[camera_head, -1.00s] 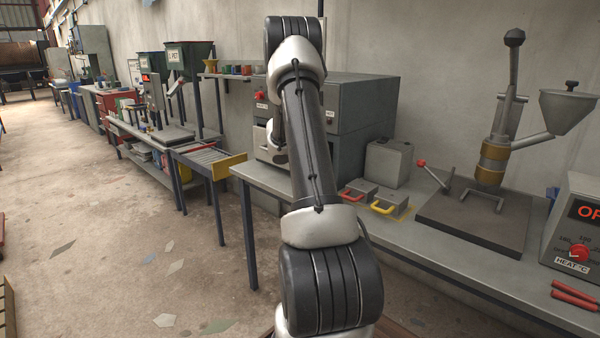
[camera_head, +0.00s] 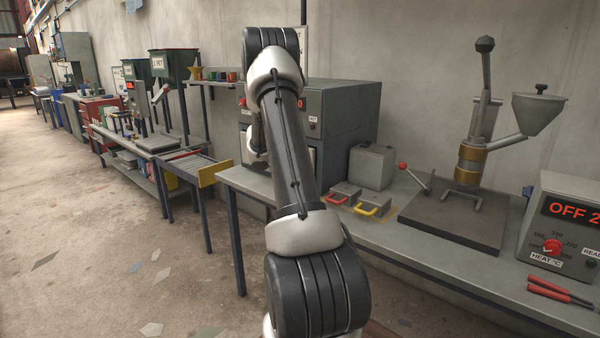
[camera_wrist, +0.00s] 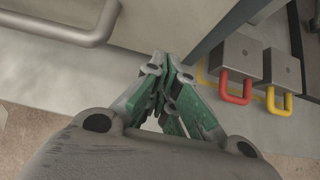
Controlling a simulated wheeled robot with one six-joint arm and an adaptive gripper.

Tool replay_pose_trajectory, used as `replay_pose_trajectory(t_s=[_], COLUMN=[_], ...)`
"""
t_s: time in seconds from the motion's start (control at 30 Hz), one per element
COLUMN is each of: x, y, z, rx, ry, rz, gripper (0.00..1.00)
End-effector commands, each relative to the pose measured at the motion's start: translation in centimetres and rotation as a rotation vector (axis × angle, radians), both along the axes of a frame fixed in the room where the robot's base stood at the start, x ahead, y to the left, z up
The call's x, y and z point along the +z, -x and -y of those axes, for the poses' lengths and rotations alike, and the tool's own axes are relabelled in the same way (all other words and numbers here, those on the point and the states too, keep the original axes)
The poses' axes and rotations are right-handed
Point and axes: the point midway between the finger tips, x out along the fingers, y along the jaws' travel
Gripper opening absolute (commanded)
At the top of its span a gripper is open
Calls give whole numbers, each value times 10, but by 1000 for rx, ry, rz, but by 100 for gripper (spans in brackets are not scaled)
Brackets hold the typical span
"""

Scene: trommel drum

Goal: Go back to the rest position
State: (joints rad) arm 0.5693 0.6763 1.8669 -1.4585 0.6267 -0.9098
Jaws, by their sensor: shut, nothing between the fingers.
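My gripper (camera_wrist: 166,70) shows in the wrist view with its green-sided fingers drawn together at the tips and nothing between them. It is above the grey bench (camera_wrist: 55,75), near a grey bar handle (camera_wrist: 70,32) on a pale panel. In the head view my arm stands folded up in the middle of the picture, and my gripper is hidden behind it. The arm partly covers the grey oven-like box (camera_head: 345,115) on the bench.
Two grey blocks with a red handle (camera_head: 336,197) and a yellow handle (camera_head: 367,211) lie on the bench. A hopper press (camera_head: 468,165), a heat control box (camera_head: 565,225) and red-handled pliers (camera_head: 560,291) are to the right. The floor (camera_head: 90,240) at left is mostly clear.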

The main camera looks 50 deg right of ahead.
Motion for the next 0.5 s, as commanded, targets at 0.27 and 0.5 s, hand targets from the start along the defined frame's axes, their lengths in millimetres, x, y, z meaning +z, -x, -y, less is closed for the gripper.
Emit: replay_pose_trajectory(t_s=[0.27, 0.5], x=[41, 65], y=[-2, -1], z=[-47, -72], rx=[4, 2], ry=[0, -1], rz=[1, -1], gripper=[0, 0])
